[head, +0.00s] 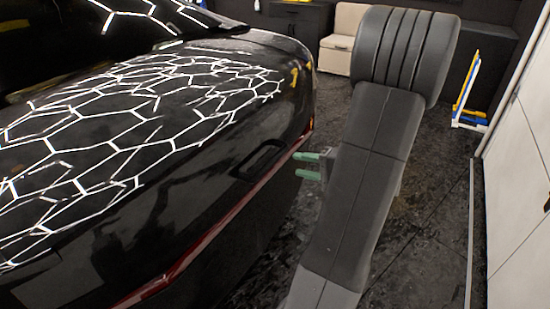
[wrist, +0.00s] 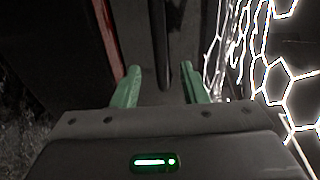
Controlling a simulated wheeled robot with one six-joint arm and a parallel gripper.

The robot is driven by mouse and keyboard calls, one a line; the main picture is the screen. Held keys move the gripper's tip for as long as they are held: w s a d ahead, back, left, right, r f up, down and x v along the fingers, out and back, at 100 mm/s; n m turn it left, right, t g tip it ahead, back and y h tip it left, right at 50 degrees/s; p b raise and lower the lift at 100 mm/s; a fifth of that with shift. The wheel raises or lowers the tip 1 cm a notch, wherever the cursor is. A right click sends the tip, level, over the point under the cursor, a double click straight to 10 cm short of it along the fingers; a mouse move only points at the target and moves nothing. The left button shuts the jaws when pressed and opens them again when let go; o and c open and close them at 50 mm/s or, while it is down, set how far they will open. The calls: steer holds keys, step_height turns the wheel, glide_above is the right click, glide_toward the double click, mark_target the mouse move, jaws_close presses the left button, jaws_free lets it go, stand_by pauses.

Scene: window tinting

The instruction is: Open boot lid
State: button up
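The boot lid (head: 190,190) belongs to a glossy black car and mirrors white hexagonal lights. It looks shut. A dark raised handle (head: 258,161) sits near its rear edge, above the red light strip. My gripper (head: 302,165) has green fingers, spread apart and empty, just right of the handle and pointing left at it. In the wrist view, the fingers (wrist: 161,78) stand either side of a dark upright bar, which appears to be the handle (wrist: 161,45). I see no contact with it. My arm hides part of the floor behind.
The red light strip (head: 183,262) runs along the car's rear edge. A beige seat (head: 343,40) and a yellow, blue and white stand (head: 467,95) are at the back. A white wall (head: 520,175) is at right. Dark floor (head: 430,200) lies open between car and wall.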

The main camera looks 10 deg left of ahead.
mark_target(277, 160)
steer(key=x, duration=0.9)
steer(key=shift+a, duration=0.35)
steer(key=shift+w, duration=0.1)
jaws_close()
